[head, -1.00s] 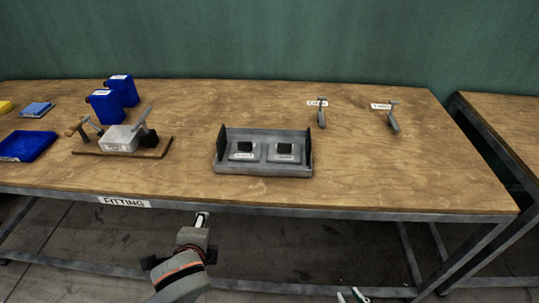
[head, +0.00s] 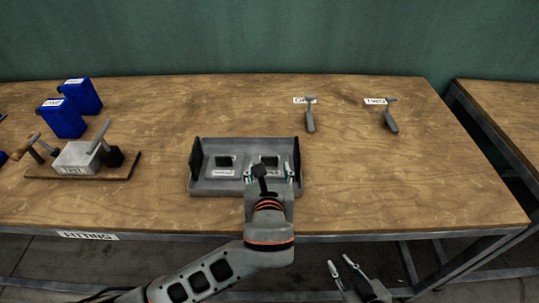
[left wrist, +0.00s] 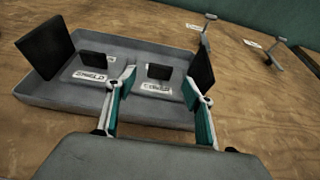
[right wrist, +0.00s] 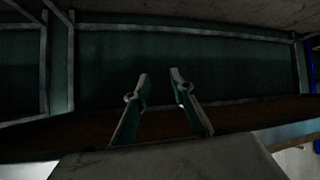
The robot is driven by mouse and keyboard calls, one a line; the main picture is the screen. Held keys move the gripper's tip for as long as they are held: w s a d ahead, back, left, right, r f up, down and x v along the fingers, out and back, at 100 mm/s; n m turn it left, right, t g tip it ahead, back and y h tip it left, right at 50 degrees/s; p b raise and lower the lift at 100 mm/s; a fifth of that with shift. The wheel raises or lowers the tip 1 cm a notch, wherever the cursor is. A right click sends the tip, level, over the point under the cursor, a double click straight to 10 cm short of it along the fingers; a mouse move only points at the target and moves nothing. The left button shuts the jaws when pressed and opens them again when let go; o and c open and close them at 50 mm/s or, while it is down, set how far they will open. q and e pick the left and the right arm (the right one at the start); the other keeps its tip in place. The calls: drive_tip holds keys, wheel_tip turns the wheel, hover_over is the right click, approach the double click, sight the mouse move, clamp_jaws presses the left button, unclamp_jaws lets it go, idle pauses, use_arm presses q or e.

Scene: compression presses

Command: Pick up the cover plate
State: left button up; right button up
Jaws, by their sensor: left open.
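The cover plate (left wrist: 152,88) is a grey plate with a black knob and a label that appears to read COVER. It lies in the right part of a grey tray (left wrist: 75,97). In the head view the cover plate (head: 268,160) is partly hidden by my left gripper (head: 269,175). In the left wrist view my left gripper (left wrist: 160,94) is open and empty, its fingers spread on either side of the cover plate's label, on the near side of the knob. I cannot tell whether they touch it. My right gripper (head: 343,267) is open and empty, below the table's front edge.
A similar plate (left wrist: 88,73) with a black knob lies left in the tray, which has upright black end walls. A press (head: 75,158) and blue containers (head: 62,118) stand left. Two hand tools (head: 310,118) lie back right. The right front of the table is clear.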

sight(270, 159)
use_arm(q)
drive_tip(key=shift+w+f, duration=0.2)
drive_tip(key=shift+w, duration=0.2)
drive_tip(key=shift+w+f, duration=0.2)
drive_tip(key=shift+w, duration=0.35)
drive_tip(key=x, duration=0.5)
drive_tip(key=shift+w+r+b, duration=0.1)
drive_tip(key=shift+b, duration=0.3)
use_arm(e)
drive_tip(key=shift+s+f, duration=0.7)
drive_tip(key=shift+f, duration=0.1)
use_arm(q)
clamp_jaws()
use_arm(e)
drive_tip(key=shift+w+r, duration=0.1)
drive_tip(key=shift+r, duration=0.05)
